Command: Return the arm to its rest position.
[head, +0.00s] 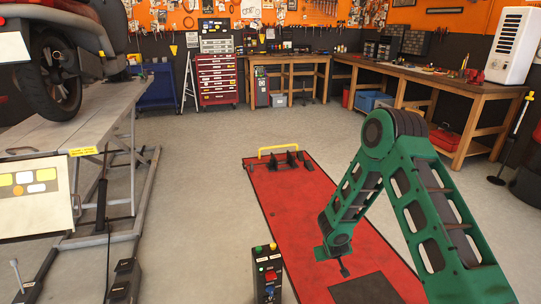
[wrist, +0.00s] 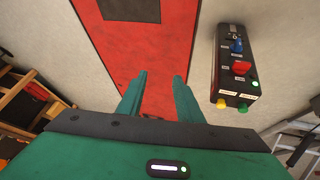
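My green arm (head: 352,200) bends at a high elbow and reaches down over the red lift platform (head: 285,208). My gripper (wrist: 159,75) shows in the wrist view with its two green fingers apart and nothing between them. In the head view the arm's lower end hangs above the red platform, to the right of a control box (head: 267,275). The wrist view shows the same box (wrist: 234,68) to the right of the fingers, with a blue switch, a red knob and lit buttons.
A motorcycle wheel (head: 55,75) rests on a raised grey lift (head: 95,118) at left. A yellow bar (head: 278,150) stands at the red platform's far end. Workbenches (head: 445,85) and a red tool cabinet (head: 217,80) line the back. The grey floor (head: 195,190) between is clear.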

